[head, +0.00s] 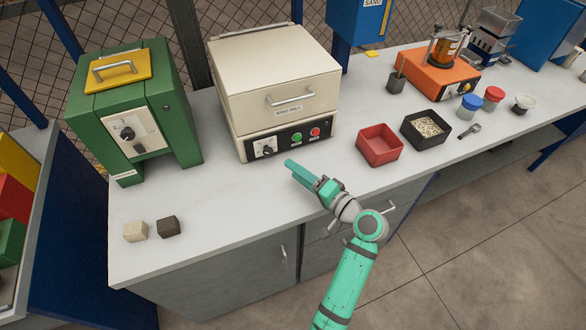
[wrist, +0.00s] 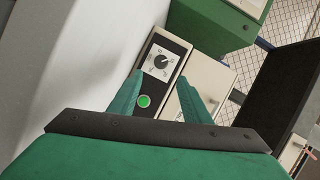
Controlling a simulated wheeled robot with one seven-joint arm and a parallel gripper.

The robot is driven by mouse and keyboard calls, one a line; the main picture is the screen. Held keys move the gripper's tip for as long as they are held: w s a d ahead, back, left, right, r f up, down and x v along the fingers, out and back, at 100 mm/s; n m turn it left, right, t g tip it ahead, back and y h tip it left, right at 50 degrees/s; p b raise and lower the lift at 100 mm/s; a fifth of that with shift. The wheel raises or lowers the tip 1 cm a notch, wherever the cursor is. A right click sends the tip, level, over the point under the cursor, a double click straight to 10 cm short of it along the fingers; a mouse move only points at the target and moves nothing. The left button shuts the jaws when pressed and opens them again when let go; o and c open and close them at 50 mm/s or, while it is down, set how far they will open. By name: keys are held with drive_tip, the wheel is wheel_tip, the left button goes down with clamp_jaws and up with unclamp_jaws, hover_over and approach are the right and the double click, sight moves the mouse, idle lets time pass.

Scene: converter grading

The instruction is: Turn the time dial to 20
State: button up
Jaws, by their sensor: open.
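The cream box-shaped machine (head: 270,75) has a black front panel (head: 290,138) with a dial (head: 266,148) on a white scale plate at its left. In the wrist view the dial (wrist: 162,60) has a dark knob; its scale marks are too small to read. A green button (head: 297,137) and a red button (head: 315,132) sit right of the dial. The green machine (head: 130,100) also has a dial (head: 127,133). I cannot tell from labels which is the time dial. My gripper (head: 289,163) is open and empty, apart from the cream machine's panel; its fingers (wrist: 158,92) point towards the panel.
A red tray (head: 366,152) and a black tray (head: 409,138) of pale grains stand right of my gripper. Two small blocks (head: 150,229) lie at the front left. An orange machine (head: 435,75) and jars stand farther right. The bench before the cream machine is clear.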

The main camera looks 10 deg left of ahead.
sight(268, 152)
drive_tip(key=shift+s+a+f+n+h, duration=0.15)
drive_tip(key=shift+a+n+h, duration=0.15)
drive_tip(key=shift+a+n, duration=0.15)
drive_tip(key=a+n+h, duration=0.1)
drive_tip(key=n, duration=0.1)
drive_tip(key=s+a+n+h, duration=0.1)
drive_tip(key=a+n+h, duration=0.1)
drive_tip(key=n, duration=0.1)
drive_tip(key=shift+s+a+f+n, duration=0.1)
drive_tip(key=shift+a+f+n, duration=0.15)
drive_tip(key=shift+n, duration=0.1)
wheel_tip(268, 152, up, 4)
drive_tip(key=s+a+n+t+h, duration=0.1)
drive_tip(key=s+n+t+h, duration=0.1)
drive_tip(key=n+t+h, duration=0.3)
drive_tip(key=w+a+f, duration=0.1)
drive_tip(key=w, duration=0.2)
drive_tip(key=w+a+f+g, duration=0.1)
drive_tip(key=w+a, duration=0.1)
drive_tip(key=w, duration=0.1)
drive_tip(key=w+a+f+n+g+y, duration=0.1)
drive_tip(key=w, duration=0.2)
drive_tip(key=shift+a+f, duration=0.3)
drive_tip(key=shift+f, duration=0.05)
drive_tip(key=c, duration=1)
